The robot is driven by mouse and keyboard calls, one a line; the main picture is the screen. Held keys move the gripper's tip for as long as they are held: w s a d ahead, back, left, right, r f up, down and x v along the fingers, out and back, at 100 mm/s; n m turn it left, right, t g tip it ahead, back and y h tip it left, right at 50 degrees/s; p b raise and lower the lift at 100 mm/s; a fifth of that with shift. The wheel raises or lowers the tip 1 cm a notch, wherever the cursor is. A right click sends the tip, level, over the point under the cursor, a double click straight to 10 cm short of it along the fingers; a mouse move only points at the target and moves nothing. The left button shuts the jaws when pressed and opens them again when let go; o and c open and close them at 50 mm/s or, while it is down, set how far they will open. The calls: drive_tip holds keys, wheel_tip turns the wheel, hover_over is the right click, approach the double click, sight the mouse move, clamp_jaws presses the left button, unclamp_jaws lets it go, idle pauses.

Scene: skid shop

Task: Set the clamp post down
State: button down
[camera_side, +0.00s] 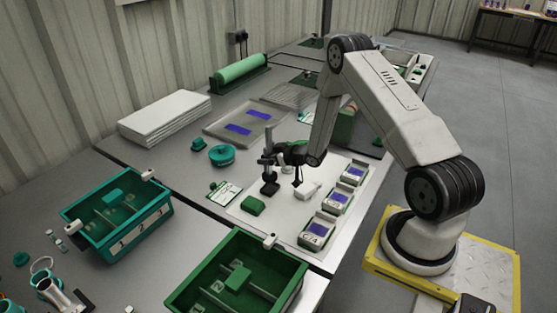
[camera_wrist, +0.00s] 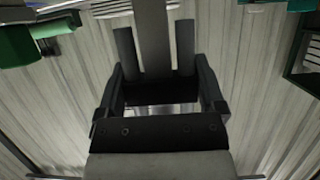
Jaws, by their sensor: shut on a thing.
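My gripper (camera_side: 272,159) reaches in from the right, over the white mat (camera_side: 246,218), with its jaws level in the side view. It is shut on the clamp post (camera_side: 268,171), a dark upright post with a black foot (camera_side: 270,188). The post looks upright; I cannot tell whether its foot touches the mat. In the wrist view my gripper's two dark fingers (camera_wrist: 154,25) stand either side of a grey upright bar (camera_wrist: 153,50), seemingly the post. Its ends are not visible there.
A green block (camera_side: 253,205) and a white piece (camera_side: 306,191) lie on the mat near the post. Labelled trays (camera_side: 314,234) line its right side. A teal crate (camera_side: 121,221) and a green crate (camera_side: 282,259) stand nearer. A green round part (camera_side: 221,155) lies behind left.

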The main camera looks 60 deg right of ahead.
sight(270, 175)
drive_tip(key=shift+f, duration=1.45)
drive_tip(key=shift+f, duration=0.6)
unclamp_jaws()
drive_tip(key=shift+r, duration=0.5)
drive_tip(key=v, duration=1.2)
drive_tip(key=shift+r, duration=0.1)
